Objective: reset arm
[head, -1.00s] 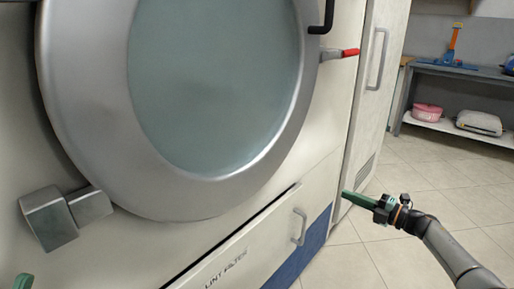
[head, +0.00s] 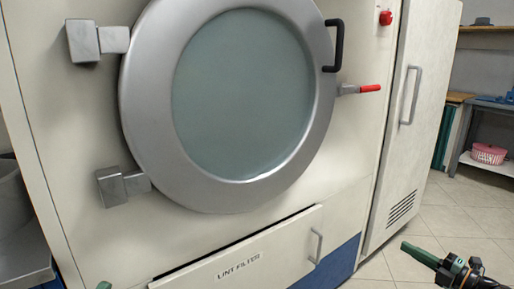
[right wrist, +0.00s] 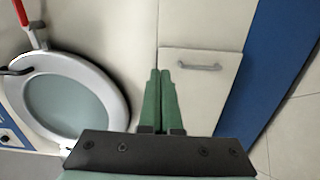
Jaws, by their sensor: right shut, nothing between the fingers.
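My right gripper (head: 404,246) is at the lower right of the head view, in front of the machine and over the floor. Its green fingers are shut with nothing between them, as the right wrist view (right wrist: 160,72) also shows. A small green tip of my left gripper (head: 104,285) shows at the bottom edge of the head view; whether it is open is hidden. The big machine has a round door (head: 240,95) with a black handle (head: 333,46); the door is shut.
A drawer labelled "LINT FILTER" (head: 285,250) sits slightly out below the door. A red-tipped lever (head: 369,88) and a red button (head: 386,18) are right of the door. A tall cabinet (head: 420,130) stands further right, with a pink basket (head: 488,154) on a shelf beyond. Tiled floor (head: 440,205) is clear.

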